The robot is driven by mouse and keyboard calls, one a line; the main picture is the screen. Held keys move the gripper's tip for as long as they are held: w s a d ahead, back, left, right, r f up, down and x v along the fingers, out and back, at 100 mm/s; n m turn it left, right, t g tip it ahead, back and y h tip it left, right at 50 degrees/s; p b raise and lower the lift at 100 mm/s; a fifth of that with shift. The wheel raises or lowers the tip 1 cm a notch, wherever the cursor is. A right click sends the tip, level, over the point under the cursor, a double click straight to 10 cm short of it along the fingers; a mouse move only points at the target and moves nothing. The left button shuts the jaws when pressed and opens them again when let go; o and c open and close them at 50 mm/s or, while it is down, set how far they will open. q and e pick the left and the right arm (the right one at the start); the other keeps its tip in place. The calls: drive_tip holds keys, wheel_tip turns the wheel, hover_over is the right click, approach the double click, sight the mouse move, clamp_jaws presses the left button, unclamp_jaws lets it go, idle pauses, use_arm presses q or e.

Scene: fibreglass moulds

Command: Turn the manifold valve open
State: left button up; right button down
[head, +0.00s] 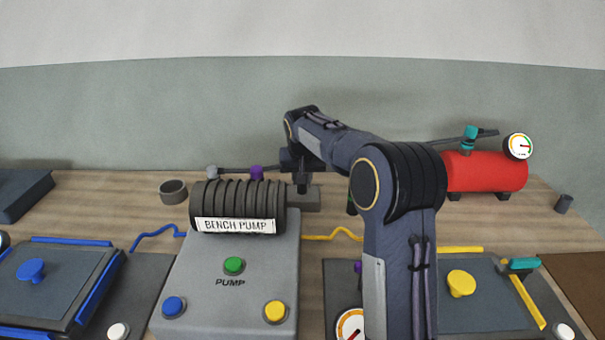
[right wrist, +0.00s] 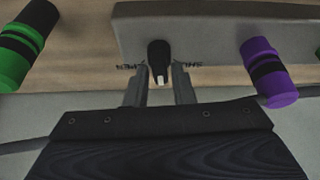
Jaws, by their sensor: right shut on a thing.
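The manifold (head: 306,198) is a grey block behind the bench pump. Its valve (right wrist: 158,55) is a small black knob with a white mark, seen in the right wrist view. Small upside-down lettering flanks the knob; the right word looks like SHUT, and the left word is hard to read. My right gripper (right wrist: 159,78) has one finger on each side of the knob and is shut on it. The white mark lies between the two words, facing the wrist. In the head view my right gripper (head: 300,178) is above the manifold, and the knob is mostly hidden. My left gripper is not in view.
A purple-banded coupling (right wrist: 268,72) and a green-banded one (right wrist: 25,45) flank the valve. The bench pump (head: 235,250), a red tank (head: 490,172) with a gauge and a dark cup (head: 173,191) stand nearby. Moulds (head: 60,275) lie at the front left.

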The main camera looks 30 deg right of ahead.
drive_tip(key=shift+m, duration=0.5)
drive_tip(key=c, duration=1.4)
unclamp_jaws()
drive_tip(key=shift+w, duration=0.1)
